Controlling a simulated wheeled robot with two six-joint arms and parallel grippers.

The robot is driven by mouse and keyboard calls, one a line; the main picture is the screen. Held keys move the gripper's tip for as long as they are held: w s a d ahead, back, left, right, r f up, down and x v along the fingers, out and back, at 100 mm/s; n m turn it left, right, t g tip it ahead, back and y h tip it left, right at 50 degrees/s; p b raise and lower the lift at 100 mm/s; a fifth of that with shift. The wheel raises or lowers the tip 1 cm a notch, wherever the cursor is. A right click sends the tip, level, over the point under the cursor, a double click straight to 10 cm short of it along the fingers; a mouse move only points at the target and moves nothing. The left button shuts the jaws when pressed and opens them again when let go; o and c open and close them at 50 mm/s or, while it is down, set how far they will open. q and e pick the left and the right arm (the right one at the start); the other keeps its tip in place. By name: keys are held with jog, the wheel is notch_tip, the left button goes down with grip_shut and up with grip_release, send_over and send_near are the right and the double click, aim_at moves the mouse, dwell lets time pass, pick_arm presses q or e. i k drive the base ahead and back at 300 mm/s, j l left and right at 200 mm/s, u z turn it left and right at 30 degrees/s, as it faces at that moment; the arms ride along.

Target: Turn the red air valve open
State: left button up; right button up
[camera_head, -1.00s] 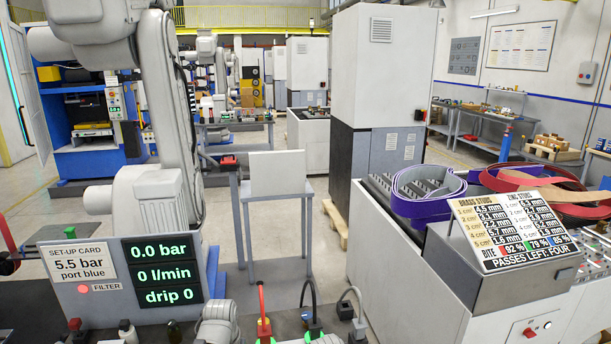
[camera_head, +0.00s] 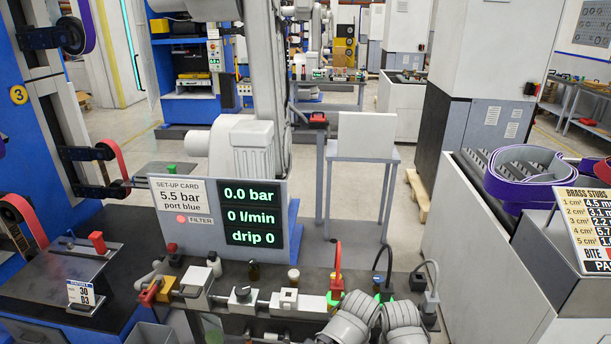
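A red lever handle (camera_head: 150,293), apparently the air valve's, is at the left end of the row of air fittings, beside a yellow block (camera_head: 168,284). It slants down to the left in the picture. The display panel (camera_head: 210,182) behind it reads 0.0 bar, 0 l/min and drip 0, and its set-up card says 5.5 bar, port blue. A red filter light glows on the panel. Grey arm links, apparently mine, show at the bottom right of centre, well right of the valve. I see no fingers of either gripper.
Red, black and grey hoses with plugs (camera_head: 337,262) rise right of the fittings, near green lights. Small bottles (camera_head: 214,263) stand behind the fittings. A separate red lever (camera_head: 97,242) stands on the left plate. A grey bin (camera_head: 150,335) is below the valve.

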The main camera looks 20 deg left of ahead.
aim_at(159, 281)
jog(key=u, duration=1.75)
jog(key=j+z, duration=0.35)
jog(key=i+j+z, duration=0.1)
jog(key=z, duration=0.25)
jog(key=j, duration=0.1)
